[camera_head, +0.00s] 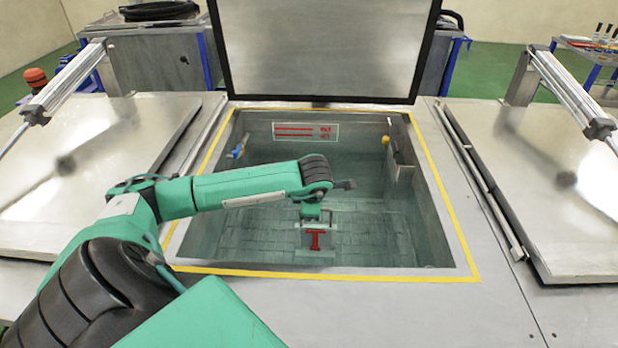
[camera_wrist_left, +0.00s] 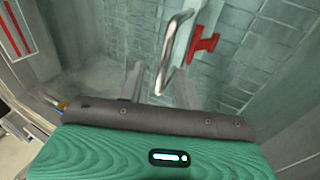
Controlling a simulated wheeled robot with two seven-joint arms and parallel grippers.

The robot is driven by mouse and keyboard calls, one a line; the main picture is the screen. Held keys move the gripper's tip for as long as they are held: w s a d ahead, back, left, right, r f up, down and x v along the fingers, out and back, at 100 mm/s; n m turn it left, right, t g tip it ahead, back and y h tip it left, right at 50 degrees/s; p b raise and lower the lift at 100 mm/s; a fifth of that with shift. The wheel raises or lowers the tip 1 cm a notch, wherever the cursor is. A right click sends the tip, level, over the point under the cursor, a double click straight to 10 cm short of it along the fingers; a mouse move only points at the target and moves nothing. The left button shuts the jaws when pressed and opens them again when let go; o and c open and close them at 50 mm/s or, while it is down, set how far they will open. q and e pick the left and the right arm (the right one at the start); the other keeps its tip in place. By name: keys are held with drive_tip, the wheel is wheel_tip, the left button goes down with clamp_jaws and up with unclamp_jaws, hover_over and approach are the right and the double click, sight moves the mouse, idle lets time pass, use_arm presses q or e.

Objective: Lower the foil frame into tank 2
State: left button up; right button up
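The foil frame (camera_head: 301,238) is a small pale panel with a red T on it. It sits low inside the open middle tank (camera_head: 215,215), probably tank 2, toward the near side. Whether it touches the floor or a wall is hard to tell. In the left wrist view its bent metal handle (camera_wrist_left: 170,50) and the red T (camera_wrist_left: 203,46) show. My left gripper (camera_head: 311,212) reaches down into the tank just above the frame. In the wrist view its fingers (camera_wrist_left: 161,84) are apart, with the handle between them and gaps visible at both sides. My right gripper is out of view.
The tank's lid (camera_head: 325,45) stands raised at the back. Closed lids lie at left (camera_head: 110,130) and right (camera_head: 545,170), each with a cylinder above. A yellow fitting (camera_head: 386,140) and a bracket (camera_head: 400,160) are on the tank's right side, a blue fitting (camera_head: 238,150) on the left.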

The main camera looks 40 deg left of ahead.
use_arm(q)
drive_tip(key=w+a+r+p+v, duration=0.1)
drive_tip(key=p+v, duration=0.1)
drive_tip(key=v, duration=1)
drive_tip(key=w+a+p+v, duration=0.1)
drive_tip(key=a+p+v, duration=0.1)
drive_tip(key=v, duration=1)
drive_tip(key=shift+w+r, duration=0.2)
drive_tip(key=shift+r, duration=0.6)
